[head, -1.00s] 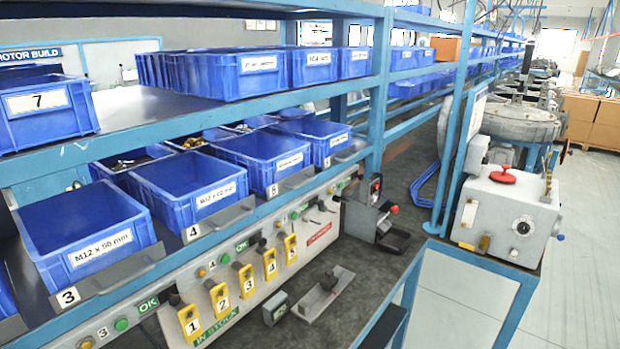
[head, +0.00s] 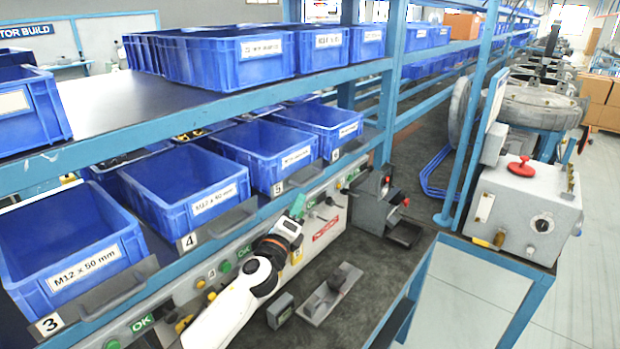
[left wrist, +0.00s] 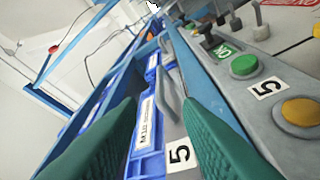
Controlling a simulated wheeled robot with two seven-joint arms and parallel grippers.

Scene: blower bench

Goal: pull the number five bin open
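The number five bin (head: 253,172) is a blue bin in the lower shelf row, with a grey front plate and handle beneath it and a "5" tag (head: 278,188). In the left wrist view, the "5" tag (left wrist: 179,154) and the grey pull handle (left wrist: 172,105) are close up. My left gripper (left wrist: 157,101) is open, its green fingers on either side of the handle's line of sight. I cannot tell whether they touch it. My right gripper is not in view.
Bins three (head: 65,250) and four (head: 180,185) sit left of bin five, bin six (head: 322,125) to its right. A panel with buttons runs below. A grey bracket (head: 330,293) and a black fixture (head: 378,205) stand on the bench. The upper shelf (head: 120,110) overhangs the bins.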

